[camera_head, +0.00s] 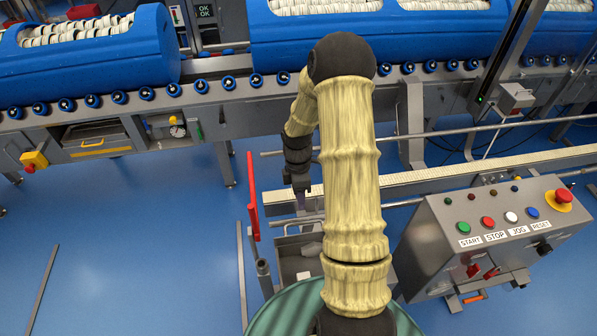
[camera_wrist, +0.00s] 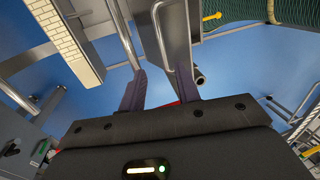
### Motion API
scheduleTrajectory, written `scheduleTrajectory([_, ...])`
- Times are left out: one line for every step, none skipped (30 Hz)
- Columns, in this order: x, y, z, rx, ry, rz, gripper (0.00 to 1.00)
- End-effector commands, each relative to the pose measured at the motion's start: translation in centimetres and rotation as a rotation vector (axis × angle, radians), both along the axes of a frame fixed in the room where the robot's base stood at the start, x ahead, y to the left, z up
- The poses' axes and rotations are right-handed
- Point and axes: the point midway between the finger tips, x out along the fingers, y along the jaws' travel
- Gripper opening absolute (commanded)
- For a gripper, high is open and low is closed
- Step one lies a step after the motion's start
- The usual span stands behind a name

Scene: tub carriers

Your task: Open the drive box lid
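A small grey metal box (camera_head: 290,272), which looks like the drive box, stands low below the conveyor, partly hidden by my arm. A thin bar handle (camera_head: 300,222) shows at its far edge. My gripper (camera_head: 300,202) points down just above that handle. In the wrist view my gripper (camera_wrist: 160,78) has its two purple fingers apart, with nothing clearly held between them. Ahead of them are a grey panel (camera_wrist: 178,30) and a bent metal rod (camera_wrist: 160,40); contact with the fingers cannot be told.
A red lever (camera_head: 253,195) stands upright just left of the box. A control panel (camera_head: 490,235) with several buttons is at the right. The conveyor (camera_head: 225,85) with blue tubs runs behind. A pale slatted rail (camera_head: 450,170) passes beyond the box. Blue floor is open at left.

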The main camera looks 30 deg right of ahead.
Motion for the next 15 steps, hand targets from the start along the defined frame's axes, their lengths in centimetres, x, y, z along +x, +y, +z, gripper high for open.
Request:
scheduleTrajectory([0.3, -0.1, 1.1, 0.000, -0.005, 0.000, 0.33])
scheduleTrajectory([0.5, -0.1, 1.6, -0.001, -0.005, -0.001, 0.33])
scheduleTrajectory([0.6, -0.2, 2.4, -0.001, -0.005, -0.002, 0.33])
scheduleTrajectory([0.7, -0.3, 3.0, -0.001, -0.004, -0.003, 0.33])
scheduleTrajectory([0.9, -0.3, 3.6, -0.001, -0.005, -0.003, 0.33])
scheduleTrajectory([1.0, -0.4, 4.4, -0.001, -0.005, -0.003, 0.33])
scheduleTrajectory([1.2, -0.4, 5.0, -0.001, -0.004, -0.003, 0.33])
scheduleTrajectory([1.3, -0.5, 5.6, -0.001, -0.004, -0.003, 0.33])
scheduleTrajectory([1.4, -0.5, 6.3, -0.001, -0.003, -0.002, 0.33])
scheduleTrajectory([1.5, -0.5, 6.8, -0.001, -0.004, -0.002, 0.33])
scheduleTrajectory([1.6, -0.5, 7.3, 0.000, -0.003, -0.002, 0.33])
scheduleTrajectory([1.8, -0.5, 7.8, 0.000, -0.002, -0.002, 0.33])
scheduleTrajectory([1.8, -0.5, 8.2, 0.000, -0.001, -0.001, 0.33])
scheduleTrajectory([1.9, -0.5, 8.5, 0.000, -0.001, -0.001, 0.33])
scheduleTrajectory([2.0, -0.5, 8.8, 0.000, -0.001, -0.001, 0.33])
